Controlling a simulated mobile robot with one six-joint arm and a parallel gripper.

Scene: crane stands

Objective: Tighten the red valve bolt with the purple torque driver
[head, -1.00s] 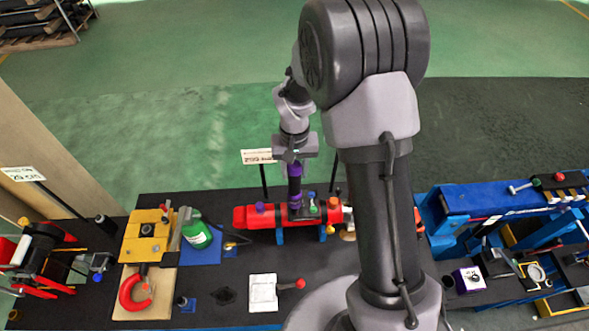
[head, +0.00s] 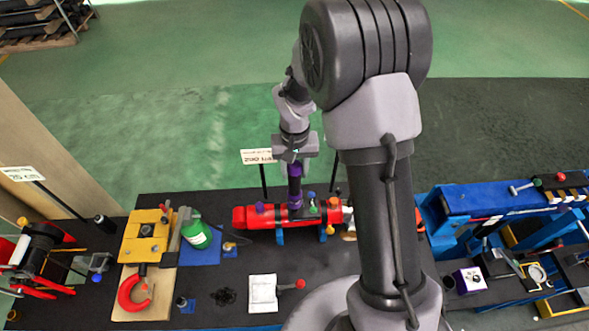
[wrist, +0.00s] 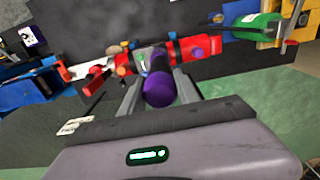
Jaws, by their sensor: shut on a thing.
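My gripper (head: 296,158) is shut on the purple torque driver (head: 294,183), which stands upright below it. The driver's purple top (wrist: 159,89) sits between the two fingers in the wrist view. The driver's lower end meets the top of the red cylinder (head: 262,217), at its valve block. Small coloured bolts or caps show there, including a blue one (head: 311,195) and an orange one (head: 333,202). The red valve bolt is not visible; I cannot tell whether the driver covers it, nor whether the driver is seated.
A yellow vise-like block (head: 146,238), a green bottle (head: 196,236) and a red hook (head: 133,293) lie to the left. A white notepad (head: 263,292) lies in front. A sign (head: 258,156) stands behind the cylinder. Blue stands (head: 480,199) are to the right.

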